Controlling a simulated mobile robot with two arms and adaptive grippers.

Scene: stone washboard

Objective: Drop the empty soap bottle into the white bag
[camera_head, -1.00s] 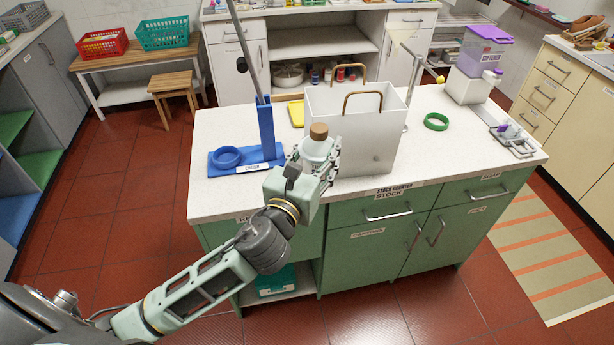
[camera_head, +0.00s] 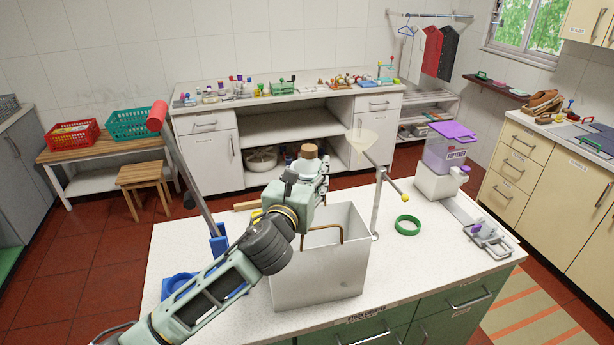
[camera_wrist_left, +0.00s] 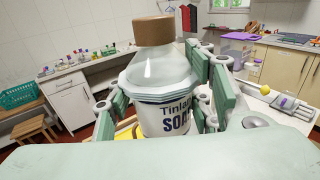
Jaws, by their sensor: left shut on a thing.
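The soap bottle (camera_head: 305,166) has a brown cap and pale body; its "SOAP" label shows in the left wrist view (camera_wrist_left: 166,118). My left gripper (camera_head: 318,178) is shut on the bottle and holds it upright, with fingers on both sides in the left wrist view. The white bag (camera_head: 318,276) stands upright on the counter with an open top and a brown handle. In the head view, the bottle appears above the bag's back left rim, and my gripper and arm hide part of the opening. I cannot tell whether the bottle is directly over it. My right gripper is out of view.
A blue stand (camera_head: 218,243) with a tall pole is left of the bag. A metal post (camera_head: 377,205) stands close to the bag's right side. A green ring (camera_head: 407,225) and a purple-lidded softener container (camera_head: 447,150) are farther right.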

